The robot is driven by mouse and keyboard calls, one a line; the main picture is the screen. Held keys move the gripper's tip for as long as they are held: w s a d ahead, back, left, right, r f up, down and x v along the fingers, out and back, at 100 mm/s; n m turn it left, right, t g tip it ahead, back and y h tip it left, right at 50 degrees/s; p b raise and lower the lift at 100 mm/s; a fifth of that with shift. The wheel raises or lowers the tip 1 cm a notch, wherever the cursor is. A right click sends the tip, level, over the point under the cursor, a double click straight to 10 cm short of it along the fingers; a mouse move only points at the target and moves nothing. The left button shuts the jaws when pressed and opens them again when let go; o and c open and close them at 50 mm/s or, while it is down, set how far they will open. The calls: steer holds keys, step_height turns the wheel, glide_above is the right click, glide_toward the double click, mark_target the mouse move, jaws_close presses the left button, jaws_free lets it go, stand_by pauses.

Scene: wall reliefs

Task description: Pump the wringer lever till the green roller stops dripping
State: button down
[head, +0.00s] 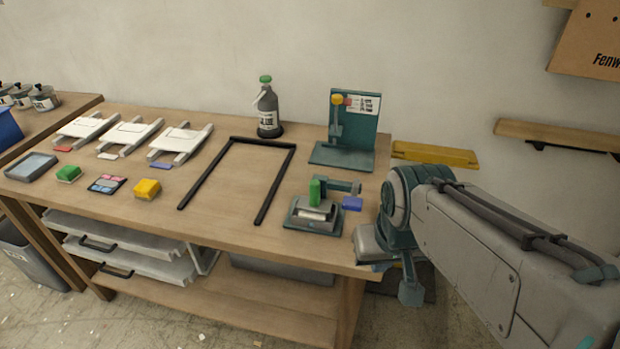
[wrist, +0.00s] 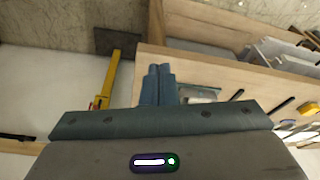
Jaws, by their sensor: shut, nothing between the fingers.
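The wringer (head: 301,222) is a small teal device near the front right corner of the workbench, with a pale tray or bar in its middle. The green roller (head: 314,190) stands upright on it; it is too small to tell whether it drips. A teal lever (head: 343,185) runs right from the wringer's back, beside a blue block (head: 352,203). My gripper (wrist: 158,68) is shut and empty, its two blue-teal fingers pressed together. In the wrist view part of the wringer (wrist: 200,94) shows just right of the fingers, apart from them. The gripper's own base hides the rest.
A black frame (head: 236,139) lies left of the wringer. A teal stand (head: 361,125) with a yellow knob and a dark bottle (head: 267,112) are behind. A yellow bar (head: 434,153) is beyond the bench's right end. White racks and coloured blocks fill the left.

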stand_by(0.4)
steer(key=w+r+m+t+y+p, duration=0.1)
steer(key=w+r+m+p, duration=0.2)
steer(key=w, duration=0.7)
steer(key=w+r+m+t+y+p, duration=0.2)
steer(key=w+r+m+p, duration=0.1)
steer(key=w, duration=0.8)
step_height(320, 180, up, 3)
steer(key=shift+d+f+p, duration=0.2)
steer(key=shift+d+p, duration=0.05)
steer(key=shift+p, duration=0.25)
steer(key=shift+f, duration=0.1)
steer(key=b, duration=0.6)
glide_above(347, 196)
steer(key=s+d, duration=0.2)
steer(key=f, duration=0.7)
steer(key=shift+w+a+f, duration=0.1)
steer(key=shift+a+f, duration=0.1)
steer(key=shift+f+b, duration=0.45)
steer(key=shift+s, duration=0.2)
steer(key=shift+s+a+f+b, duration=0.1)
steer(key=shift+f+b, duration=0.35)
steer(key=shift+b, duration=0.15)
